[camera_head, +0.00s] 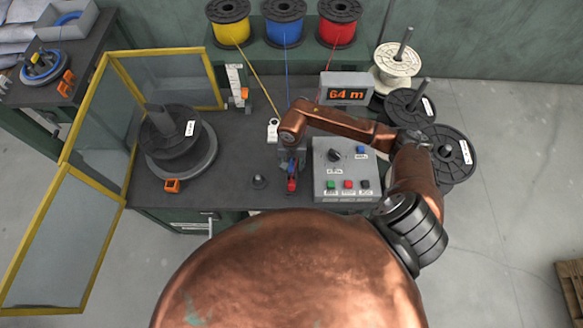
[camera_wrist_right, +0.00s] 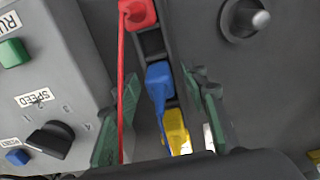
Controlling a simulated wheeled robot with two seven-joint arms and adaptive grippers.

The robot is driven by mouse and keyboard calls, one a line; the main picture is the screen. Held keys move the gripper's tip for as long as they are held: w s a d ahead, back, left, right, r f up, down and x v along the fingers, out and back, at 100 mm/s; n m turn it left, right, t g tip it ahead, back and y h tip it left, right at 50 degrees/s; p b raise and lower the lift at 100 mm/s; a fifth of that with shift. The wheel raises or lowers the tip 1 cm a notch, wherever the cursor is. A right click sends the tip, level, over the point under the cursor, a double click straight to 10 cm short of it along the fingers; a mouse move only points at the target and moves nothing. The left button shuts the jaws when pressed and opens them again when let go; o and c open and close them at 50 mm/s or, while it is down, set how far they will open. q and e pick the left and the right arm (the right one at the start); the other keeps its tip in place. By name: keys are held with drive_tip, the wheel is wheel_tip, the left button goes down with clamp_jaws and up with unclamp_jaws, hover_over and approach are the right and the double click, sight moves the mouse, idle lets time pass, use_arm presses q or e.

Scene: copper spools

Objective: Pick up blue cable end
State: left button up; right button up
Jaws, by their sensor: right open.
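The blue cable end (camera_wrist_right: 158,78) sits in a dark holder in the right wrist view, between the red cable end (camera_wrist_right: 138,14) and the yellow cable end (camera_wrist_right: 177,130). My right gripper (camera_wrist_right: 163,88) is open, with one green-padded finger on each side of the blue end. A red cable runs down close to the left finger. In the head view my right gripper (camera_head: 290,160) is over the holder, largely hiding the cable ends; the red end (camera_head: 291,185) shows. My left gripper is not in view.
The grey control box (camera_head: 347,187) stands close to the right of the holder. A dark knob (camera_head: 259,181) is at its left. A black spool (camera_head: 172,140) is inside yellow-framed guards (camera_head: 80,167). Yellow, blue and red wire spools (camera_head: 284,22) stand at the back.

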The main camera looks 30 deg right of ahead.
drive_tip(key=shift+c, duration=0.5)
clamp_jaws()
drive_tip(key=shift+r, duration=0.15)
